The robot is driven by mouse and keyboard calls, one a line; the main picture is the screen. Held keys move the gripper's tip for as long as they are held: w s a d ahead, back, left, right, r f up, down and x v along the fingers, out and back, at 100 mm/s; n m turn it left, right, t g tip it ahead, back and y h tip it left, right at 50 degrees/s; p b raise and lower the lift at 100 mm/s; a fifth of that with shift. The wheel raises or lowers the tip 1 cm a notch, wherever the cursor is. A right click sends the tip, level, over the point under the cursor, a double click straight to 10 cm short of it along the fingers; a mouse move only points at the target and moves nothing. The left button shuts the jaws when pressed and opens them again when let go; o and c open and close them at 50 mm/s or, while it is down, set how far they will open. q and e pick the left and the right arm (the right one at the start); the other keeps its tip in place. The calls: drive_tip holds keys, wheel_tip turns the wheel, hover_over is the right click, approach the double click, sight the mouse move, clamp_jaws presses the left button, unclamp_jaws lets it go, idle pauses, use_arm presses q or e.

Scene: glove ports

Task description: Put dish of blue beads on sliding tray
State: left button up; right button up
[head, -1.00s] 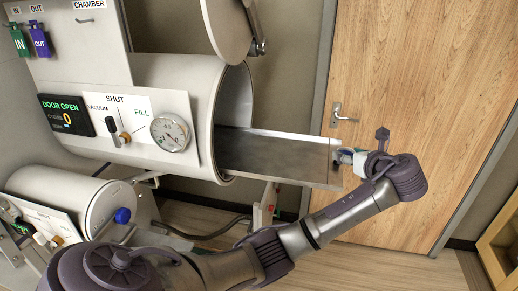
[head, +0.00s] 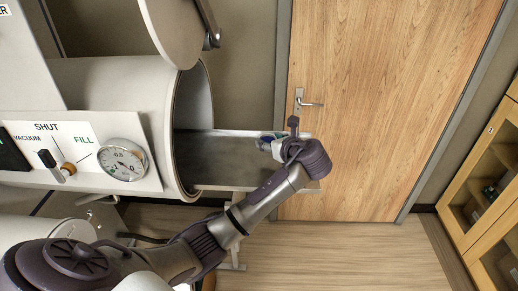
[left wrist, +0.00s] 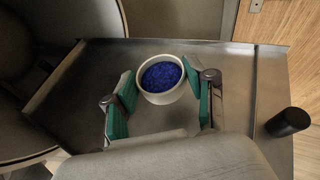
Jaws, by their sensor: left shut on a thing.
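The sliding tray (head: 222,158) is a flat metal plate sticking out of the open round chamber; it also shows in the left wrist view (left wrist: 232,68). My left gripper (head: 268,143) is over the tray's outer part. In the left wrist view the dish of blue beads (left wrist: 161,98), a small white round bowl, is upright between the green-padded fingers of my left gripper (left wrist: 160,84), which is shut on it. The tray surface lies under the dish; I cannot tell whether they touch. In the head view the dish is mostly hidden by the gripper. My right gripper is not in view.
The round chamber door (head: 178,28) stands open above the opening. A dark knob (left wrist: 288,122) sits at the tray's outer end. A gauge (head: 122,160) and valve panel are on the chamber's left. A wooden door (head: 390,110) is behind; a glass-fronted cabinet (head: 490,190) is right.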

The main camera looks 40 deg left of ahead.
sight(261, 161)
use_arm(q)
drive_tip(key=a+f, duration=0.1)
drive_tip(key=s+a+f, duration=0.1)
drive_tip(key=shift+a+p, duration=0.3)
drive_tip(key=shift+a, duration=0.1)
wheel_tip(261, 161, down, 3)
drive_tip(key=shift+d+f+p, duration=0.1)
drive_tip(key=shift+d+p, duration=0.05)
drive_tip(key=shift+p, duration=0.5)
drive_tip(key=shift+f, duration=0.3)
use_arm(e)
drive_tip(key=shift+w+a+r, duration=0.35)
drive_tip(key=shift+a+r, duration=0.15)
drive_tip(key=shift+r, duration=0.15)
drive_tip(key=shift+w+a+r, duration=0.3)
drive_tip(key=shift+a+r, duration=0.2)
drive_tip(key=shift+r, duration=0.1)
use_arm(q)
drive_tip(key=shift+f, duration=0.1)
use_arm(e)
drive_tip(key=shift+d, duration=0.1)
use_arm(q)
drive_tip(key=o, duration=0.9)
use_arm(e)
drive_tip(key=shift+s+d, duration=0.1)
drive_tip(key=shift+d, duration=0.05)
